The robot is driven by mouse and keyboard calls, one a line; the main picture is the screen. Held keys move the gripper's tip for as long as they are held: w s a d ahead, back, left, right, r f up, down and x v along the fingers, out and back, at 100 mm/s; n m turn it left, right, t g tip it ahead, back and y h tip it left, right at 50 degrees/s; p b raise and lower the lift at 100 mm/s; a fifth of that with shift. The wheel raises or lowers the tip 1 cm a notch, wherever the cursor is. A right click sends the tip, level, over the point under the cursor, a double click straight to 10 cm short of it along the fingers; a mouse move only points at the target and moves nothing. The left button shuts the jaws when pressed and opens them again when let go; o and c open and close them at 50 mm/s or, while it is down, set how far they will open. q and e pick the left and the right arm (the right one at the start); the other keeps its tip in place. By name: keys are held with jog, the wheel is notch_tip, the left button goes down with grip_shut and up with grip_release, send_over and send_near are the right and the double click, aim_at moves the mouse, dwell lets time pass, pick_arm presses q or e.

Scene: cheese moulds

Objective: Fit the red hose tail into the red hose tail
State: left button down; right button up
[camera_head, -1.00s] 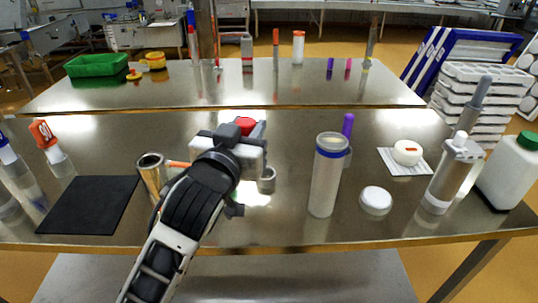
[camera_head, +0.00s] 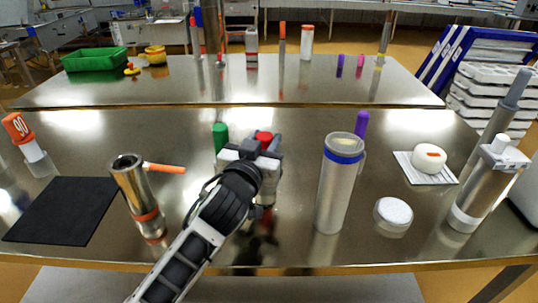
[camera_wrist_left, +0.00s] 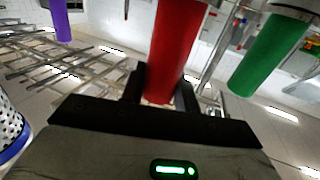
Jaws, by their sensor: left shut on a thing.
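A red hose tail (camera_head: 264,137) stands up between the jaws of my left gripper (camera_head: 262,150). The left wrist view shows it as a red cylinder (camera_wrist_left: 176,45) between the two fingers, which are shut on it. The gripper and arm hide its lower end in the head view. I cannot make out a second red hose tail. A green cylinder (camera_head: 220,135) stands just behind and left of the gripper; it also shows in the left wrist view (camera_wrist_left: 268,52). My right gripper is out of view.
A metal cylinder (camera_head: 143,200) with an orange handle (camera_head: 165,168) stands left of my arm, near a black mat (camera_head: 62,209). A clear blue-ringed tube (camera_head: 334,195) stands to the right, before a purple cylinder (camera_head: 361,123). A white round block (camera_head: 393,213) lies beside it.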

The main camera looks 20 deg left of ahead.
pick_arm(q)
jog(key=shift+s+f, duration=0.1)
jog(key=shift+f, duration=0.6)
jog(key=shift+r, duration=0.2)
jog(key=shift+f, duration=0.15)
jog(key=c, duration=1.1)
grip_release()
jog(key=shift+f, duration=0.1)
jog(key=shift+o, duration=0.2)
